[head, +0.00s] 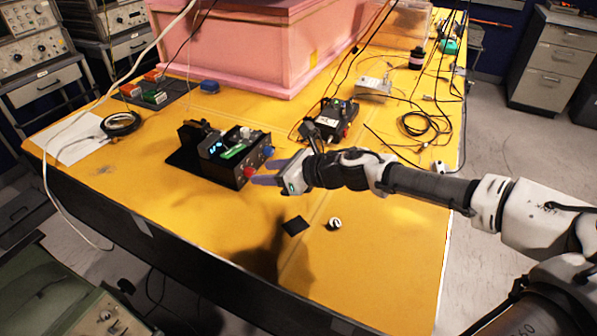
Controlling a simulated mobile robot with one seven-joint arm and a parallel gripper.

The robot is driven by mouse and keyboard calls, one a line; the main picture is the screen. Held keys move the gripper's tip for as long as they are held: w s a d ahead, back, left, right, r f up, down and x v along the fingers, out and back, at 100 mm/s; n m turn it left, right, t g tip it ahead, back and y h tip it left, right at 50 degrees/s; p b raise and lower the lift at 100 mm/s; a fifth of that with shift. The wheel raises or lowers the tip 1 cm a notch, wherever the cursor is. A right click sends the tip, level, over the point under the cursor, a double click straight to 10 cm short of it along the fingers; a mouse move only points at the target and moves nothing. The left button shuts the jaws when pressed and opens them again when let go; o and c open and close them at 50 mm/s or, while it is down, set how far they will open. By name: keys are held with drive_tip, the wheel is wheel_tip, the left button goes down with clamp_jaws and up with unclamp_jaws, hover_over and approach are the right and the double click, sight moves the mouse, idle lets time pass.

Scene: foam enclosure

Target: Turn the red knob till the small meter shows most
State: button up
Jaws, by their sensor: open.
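A black box (216,168) stands on the yellow table, with a red knob (250,172) low on its right-hand face and a blue knob (268,151) farther back. A small meter (215,147) with a lit cyan display sits on top; its reading is too small to make out. My gripper (262,171) reaches in from the right, open, with its purple-grey fingers close to the red knob. I cannot tell whether the fingers touch or straddle the knob.
A second black box (335,117) with knobs stands behind my gripper. A pink foam enclosure (235,62) fills the back. A black square (295,226) and a small round part (335,223) lie in front. Loose cables (425,124) lie at right; the front left table is clear.

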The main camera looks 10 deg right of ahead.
drive_tip(key=b+v, duration=0.2)
drive_tip(key=v, duration=0.8)
drive_tip(key=shift+s+d+r, duration=0.15)
drive_tip(key=shift+s+d, duration=0.05)
drive_tip(key=shift+d, duration=0.1)
